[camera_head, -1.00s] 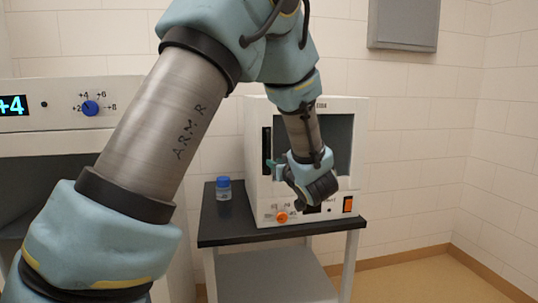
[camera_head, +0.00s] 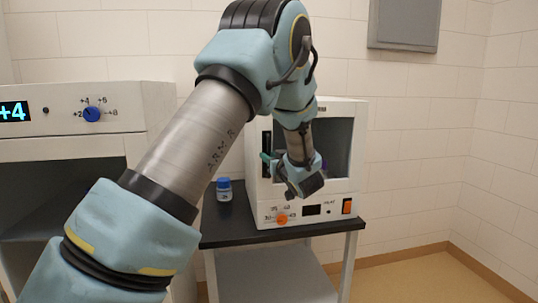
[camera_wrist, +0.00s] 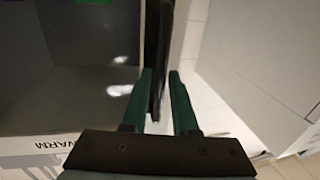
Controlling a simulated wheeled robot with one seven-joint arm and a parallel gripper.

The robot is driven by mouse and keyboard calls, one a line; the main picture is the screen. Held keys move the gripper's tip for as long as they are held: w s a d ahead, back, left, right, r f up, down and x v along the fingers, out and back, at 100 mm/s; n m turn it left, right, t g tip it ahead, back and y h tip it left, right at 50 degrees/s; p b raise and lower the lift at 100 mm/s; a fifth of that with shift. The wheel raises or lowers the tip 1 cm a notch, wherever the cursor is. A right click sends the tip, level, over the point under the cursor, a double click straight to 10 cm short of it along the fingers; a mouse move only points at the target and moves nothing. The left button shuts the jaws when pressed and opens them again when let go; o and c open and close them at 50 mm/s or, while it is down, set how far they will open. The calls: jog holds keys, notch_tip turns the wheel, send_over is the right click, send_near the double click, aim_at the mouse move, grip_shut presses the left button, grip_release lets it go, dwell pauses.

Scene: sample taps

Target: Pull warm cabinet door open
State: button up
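The warm cabinet (camera_head: 353,185) is a white box with a dark window in its front, standing on a dark-topped table. Its door looks closed. A black upright handle (camera_head: 266,140) runs along the left of the door. My gripper (camera_head: 267,158) reaches this handle from the right, its wrist in front of the window and hiding part of it. In the wrist view, the two green fingers of my gripper (camera_wrist: 161,95) stand on either side of the black handle (camera_wrist: 161,50). A gap shows on the right finger's side, so they look open around it.
A small blue-capped bottle (camera_head: 224,190) stands on the table (camera_head: 235,230), left of the cabinet. A larger white unit (camera_head: 75,145) with a "+4" display and blue knob is at the left. An orange knob (camera_head: 282,219) sits below the door. Floor at the right is clear.

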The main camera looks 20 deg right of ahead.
jog(key=shift+w, duration=0.1)
grip_shut()
dwell(1.4)
